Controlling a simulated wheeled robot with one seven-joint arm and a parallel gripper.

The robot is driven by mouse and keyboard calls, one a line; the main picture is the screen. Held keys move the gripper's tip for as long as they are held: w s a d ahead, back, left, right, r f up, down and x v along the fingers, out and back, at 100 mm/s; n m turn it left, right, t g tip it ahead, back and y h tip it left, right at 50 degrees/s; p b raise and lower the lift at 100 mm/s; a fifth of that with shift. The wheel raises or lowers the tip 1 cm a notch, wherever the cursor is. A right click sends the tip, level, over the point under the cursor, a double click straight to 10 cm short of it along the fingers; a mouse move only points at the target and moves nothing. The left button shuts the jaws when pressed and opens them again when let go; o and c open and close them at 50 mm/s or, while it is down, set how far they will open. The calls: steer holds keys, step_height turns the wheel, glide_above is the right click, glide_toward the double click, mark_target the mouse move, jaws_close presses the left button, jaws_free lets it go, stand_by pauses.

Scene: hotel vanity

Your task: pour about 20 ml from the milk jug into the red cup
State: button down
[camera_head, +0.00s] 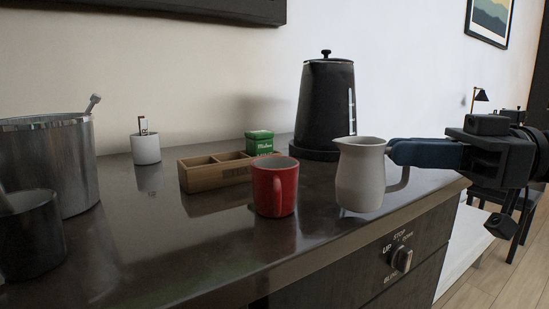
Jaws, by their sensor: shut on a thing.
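The milk jug (360,175) is a small white pitcher with its spout toward the left and its handle toward my gripper. My gripper (400,153) comes in from the right and is shut on the jug's handle. The jug looks upright, near the counter's front edge; I cannot tell whether its base touches the counter. The red cup (274,188) stands upright on the counter to the left of the jug, with a gap between them. The insides of the cup and jug are mostly hidden, so I cannot see any milk.
A black kettle (328,100) stands behind the jug. A wooden box (214,178) and a green box (259,143) sit behind the cup. A metal bucket (52,160), a dark pot (30,238) and a white holder (145,148) are at left. The counter's front middle (170,255) is clear.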

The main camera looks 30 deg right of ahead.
steer(key=shift+w+a+r+g+h+p, duration=0.3)
steer(key=shift+r+h+p, duration=0.25)
steer(key=shift+p, duration=0.55)
steer(key=shift+w+a+r+g+h+p, duration=0.3)
steer(key=shift+r+p, duration=0.3)
steer(key=shift+p, duration=0.5)
steer(key=w+a+r+g+h+p, duration=0.1)
steer(key=p, duration=0.3)
steer(key=shift+a+r, duration=0.1)
steer(key=shift+a, duration=0.05)
steer(key=w+a+r+g+h+p, duration=0.1)
steer(key=w+a+r+h+p, duration=0.1)
steer(key=p, duration=0.5)
steer(key=w+a+r+g+h+p, duration=0.1)
steer(key=a+r+g+h+p, duration=0.1)
steer(key=p, duration=0.5)
steer(key=shift+w+r+g, duration=0.3)
steer(key=shift+w+r, duration=0.05)
steer(key=shift+w+a+r+h+p, duration=0.15)
steer(key=shift+r+h+p, duration=0.1)
steer(key=shift+p, duration=0.35)
steer(key=shift+w+a+r+g+h+p, duration=0.2)
steer(key=shift+g+h+p, duration=0.3)
steer(key=shift+p, duration=0.55)
steer(key=shift+w+a+f+g+h+p, duration=0.2)
steer(key=shift+a+g+h+p, duration=0.15)
steer(key=shift+p, duration=0.3)
steer(key=shift+d, duration=0.1)
